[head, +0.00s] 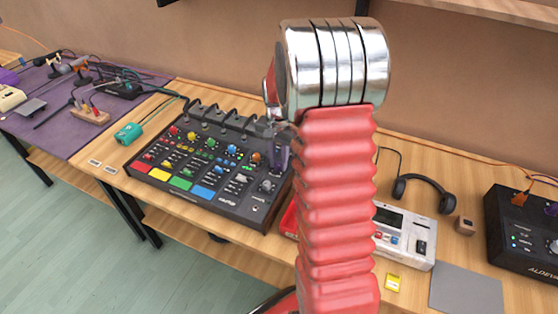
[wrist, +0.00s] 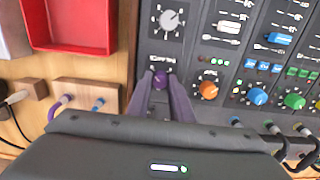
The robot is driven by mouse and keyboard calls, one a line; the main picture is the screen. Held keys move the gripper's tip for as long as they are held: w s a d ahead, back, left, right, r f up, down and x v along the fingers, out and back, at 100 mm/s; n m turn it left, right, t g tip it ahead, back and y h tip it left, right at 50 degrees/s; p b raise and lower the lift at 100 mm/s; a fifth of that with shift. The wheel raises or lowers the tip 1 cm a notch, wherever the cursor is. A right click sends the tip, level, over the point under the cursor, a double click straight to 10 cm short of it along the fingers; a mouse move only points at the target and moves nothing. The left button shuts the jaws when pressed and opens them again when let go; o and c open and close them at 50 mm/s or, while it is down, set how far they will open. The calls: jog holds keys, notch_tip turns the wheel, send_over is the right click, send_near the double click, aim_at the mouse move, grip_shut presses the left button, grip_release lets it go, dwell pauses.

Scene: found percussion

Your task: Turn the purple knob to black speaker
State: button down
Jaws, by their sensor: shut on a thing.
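The purple knob (wrist: 160,78) sits on the black mixer panel (wrist: 215,68), at the panel's left side in the wrist view. My gripper (wrist: 161,86) is shut on this knob, with one purple-grey finger on each side of it. In the head view the mixer (head: 145,160) lies on the wooden bench, and my gripper (head: 279,155) reaches its right end, partly behind my red arm. The knob is not clear there. The small label by the knob is too blurred to read, and I cannot make out a black speaker mark or the knob's pointer.
In the wrist view an orange knob (wrist: 208,90) stands right of my fingers, and a red tray (wrist: 75,45) lies left. Cables plug in along the mixer's edge. In the head view, headphones (head: 423,190), a white device (head: 405,235) and a black box (head: 520,235) stand right.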

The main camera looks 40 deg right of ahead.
aim_at(278, 163)
jog(key=shift+w+r, duration=0.2)
jog(key=shift+w, duration=0.1)
jog(key=c, duration=2)
grip_release()
jog(key=o, duration=0.4)
jog(key=shift+s+f, duration=0.15)
jog(key=shift+s, duration=0.05)
notch_tip(278, 163, up, 14)
jog(key=shift+f, duration=0.15)
